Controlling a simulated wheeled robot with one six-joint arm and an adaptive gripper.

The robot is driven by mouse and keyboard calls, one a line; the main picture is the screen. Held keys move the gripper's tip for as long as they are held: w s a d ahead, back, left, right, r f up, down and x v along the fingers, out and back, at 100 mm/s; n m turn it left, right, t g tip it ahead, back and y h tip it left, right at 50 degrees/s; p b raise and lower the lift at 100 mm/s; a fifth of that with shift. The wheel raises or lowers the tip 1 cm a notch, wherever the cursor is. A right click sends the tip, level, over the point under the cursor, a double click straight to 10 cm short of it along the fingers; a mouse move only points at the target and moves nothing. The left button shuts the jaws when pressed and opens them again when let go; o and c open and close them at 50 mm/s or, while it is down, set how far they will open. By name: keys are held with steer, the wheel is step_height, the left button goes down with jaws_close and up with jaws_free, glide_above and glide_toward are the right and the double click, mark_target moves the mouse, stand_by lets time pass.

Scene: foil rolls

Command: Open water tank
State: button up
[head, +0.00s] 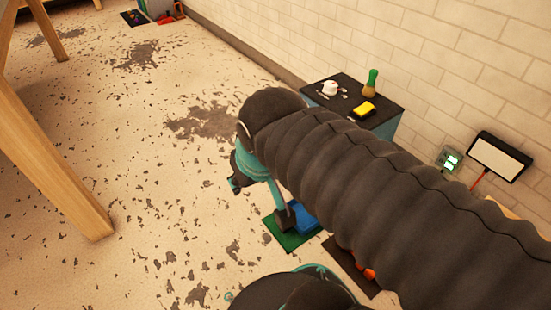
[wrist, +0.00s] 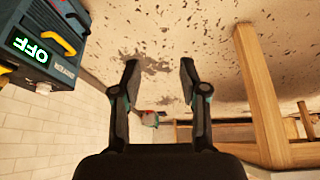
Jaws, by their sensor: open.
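No part in view can be told for sure to be the water tank. A dark grey-blue machine (wrist: 38,55) with a lit OFF display (wrist: 31,50) is cut off at the upper left of the wrist view. In the head view my gripper (head: 240,178) is partly hidden by my black sleeved arm.
A small cabinet (head: 340,88) by the brick wall holds a white cup (head: 330,88), a yellow block (head: 364,109) and a green-topped brush (head: 371,82). A blue thing (head: 304,214) lies on a green mat (head: 277,236). Wooden legs (head: 50,160) stand left; the floor between is clear.

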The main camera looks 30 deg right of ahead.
steer(key=w+d+f+m+g+h+p, duration=0.1)
steer(key=w+d+f+g+h, duration=0.35)
steer(key=w+d+f, duration=0.35)
steer(key=w+d+f+m+g+h+p, duration=0.1)
steer(key=w+d+f+g+h, duration=0.2)
steer(key=w+d+f+h, duration=0.5)
steer(key=w+d+f+n+t+h, duration=0.15)
steer(key=w+f, duration=0.25)
steer(key=f, duration=0.4)
steer(key=w+d+f+n+t, duration=0.1)
steer(key=w+d+f, duration=0.25)
steer(key=f, duration=0.45)
steer(key=w+d+f+n+t+h, duration=0.15)
steer(key=w+f, duration=0.25)
steer(key=f, duration=0.4)
steer(key=shift+m+g, duration=0.35)
steer(key=shift+m, duration=0.05)
steer(key=x, duration=1.4)
steer(key=shift+w+r, duration=0.2)
steer(key=shift+w, duration=0.05)
steer(key=shift+a, duration=0.1)
jaws_close()
